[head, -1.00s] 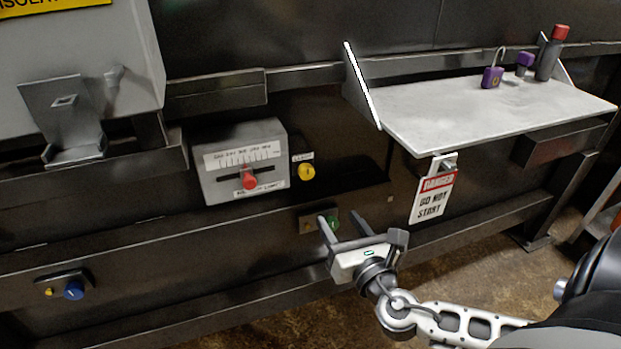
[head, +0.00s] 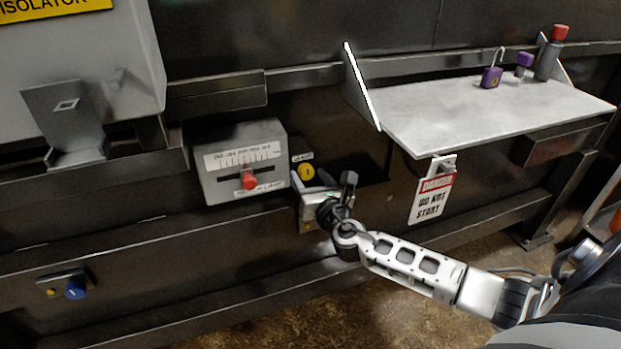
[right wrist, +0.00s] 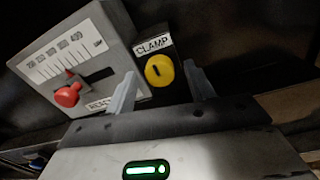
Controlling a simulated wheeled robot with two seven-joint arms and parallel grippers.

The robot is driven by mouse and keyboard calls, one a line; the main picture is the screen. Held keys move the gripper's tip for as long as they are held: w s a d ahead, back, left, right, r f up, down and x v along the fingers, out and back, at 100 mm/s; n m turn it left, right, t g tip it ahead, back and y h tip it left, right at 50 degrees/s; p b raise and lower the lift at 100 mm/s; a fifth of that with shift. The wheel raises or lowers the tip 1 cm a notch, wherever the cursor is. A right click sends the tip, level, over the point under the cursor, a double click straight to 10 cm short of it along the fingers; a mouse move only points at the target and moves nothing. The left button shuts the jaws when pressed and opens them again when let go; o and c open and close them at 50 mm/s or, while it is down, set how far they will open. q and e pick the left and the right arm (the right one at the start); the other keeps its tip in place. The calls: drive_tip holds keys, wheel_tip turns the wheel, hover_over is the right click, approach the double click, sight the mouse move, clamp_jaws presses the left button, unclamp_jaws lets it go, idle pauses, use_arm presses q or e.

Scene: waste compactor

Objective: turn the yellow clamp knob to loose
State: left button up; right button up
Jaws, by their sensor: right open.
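The yellow clamp knob (head: 307,172) sits on a small dark plate just right of the grey gauge box in the head view. In the right wrist view the yellow knob (right wrist: 159,71) shows a dark slot mark and a "CLAMP" label above it. My right gripper (head: 318,182) is in front of the knob. In the right wrist view its open fingers (right wrist: 162,95) stand left and right of the knob, and I cannot tell whether they touch it. My left gripper is not in view.
The grey box (head: 240,165) with a scale and a red slider knob (head: 249,181) is close on the left. A white shelf (head: 470,110) juts out at right, with a padlock (head: 491,76) on it and a danger tag (head: 433,198) below.

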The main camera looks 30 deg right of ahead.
drive_tip(key=c, duration=1)
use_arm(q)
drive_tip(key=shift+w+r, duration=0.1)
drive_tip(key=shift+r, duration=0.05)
